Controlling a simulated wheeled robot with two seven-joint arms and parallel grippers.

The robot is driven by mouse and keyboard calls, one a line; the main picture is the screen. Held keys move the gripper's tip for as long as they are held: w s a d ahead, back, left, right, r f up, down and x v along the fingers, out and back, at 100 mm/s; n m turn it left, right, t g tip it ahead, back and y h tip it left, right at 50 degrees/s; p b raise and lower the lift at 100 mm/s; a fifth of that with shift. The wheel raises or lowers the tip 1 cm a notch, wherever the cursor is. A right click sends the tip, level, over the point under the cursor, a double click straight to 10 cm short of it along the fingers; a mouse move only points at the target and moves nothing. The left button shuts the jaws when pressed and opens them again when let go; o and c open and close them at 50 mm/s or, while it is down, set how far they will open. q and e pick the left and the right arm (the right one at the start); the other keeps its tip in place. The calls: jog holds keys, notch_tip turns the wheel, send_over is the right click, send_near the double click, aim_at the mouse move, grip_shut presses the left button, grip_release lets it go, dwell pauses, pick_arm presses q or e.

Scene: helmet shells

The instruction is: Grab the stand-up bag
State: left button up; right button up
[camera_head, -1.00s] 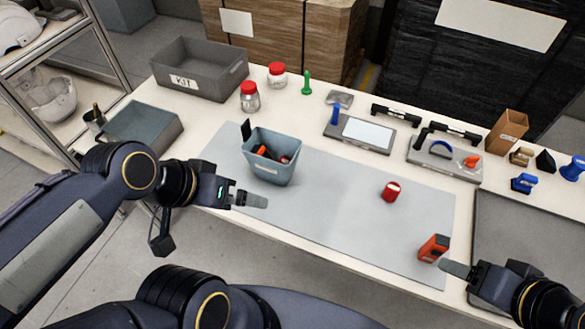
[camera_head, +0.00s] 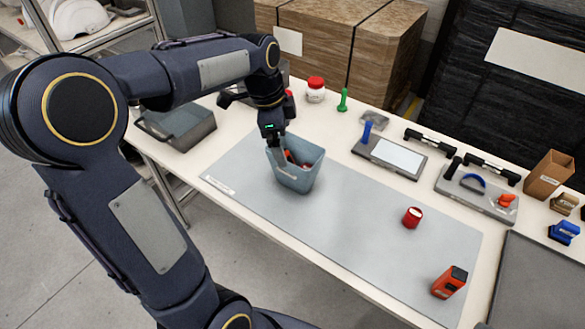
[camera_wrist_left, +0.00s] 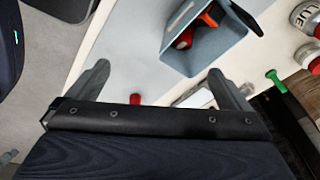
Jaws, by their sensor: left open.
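I cannot tell for sure which item is the stand-up bag. An upright brown container with a label (camera_head: 548,173) stands at the table's right end, and a flat grey packet (camera_head: 374,120) lies near the back. My left gripper (camera_head: 279,160) points down at the left side of a blue-grey bin (camera_head: 303,180), its fingers partly hidden. In the left wrist view my gripper (camera_wrist_left: 160,85) is open with nothing between its fingers, beside the bin (camera_wrist_left: 212,52). The bin holds red, orange and black items. My right gripper is not in view.
A red can (camera_head: 412,217) and an orange-black item (camera_head: 449,282) stand on the grey mat (camera_head: 350,235). A grey tray (camera_head: 180,125) is at left. A green piece (camera_head: 343,99) and red-lidded jar (camera_head: 315,90) stand behind. The mat's middle is mostly clear.

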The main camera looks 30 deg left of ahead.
aim_at(293, 136)
pick_arm(q)
jog(key=w+a+f+m+g+y+b, duration=0.2)
jog(key=w+a+f+m, duration=0.1)
jog(key=w+f+m, duration=0.5)
jog(key=shift+n, duration=0.6)
jog(key=f, duration=0.2)
jog(key=f+p, duration=0.1)
jog(key=f, duration=0.2)
jog(key=w+f, duration=0.1)
jog(key=f, duration=0.2)
jog(key=shift+d+f, duration=0.1)
jog(key=shift+f, duration=0.1)
jog(key=c, duration=0.7)
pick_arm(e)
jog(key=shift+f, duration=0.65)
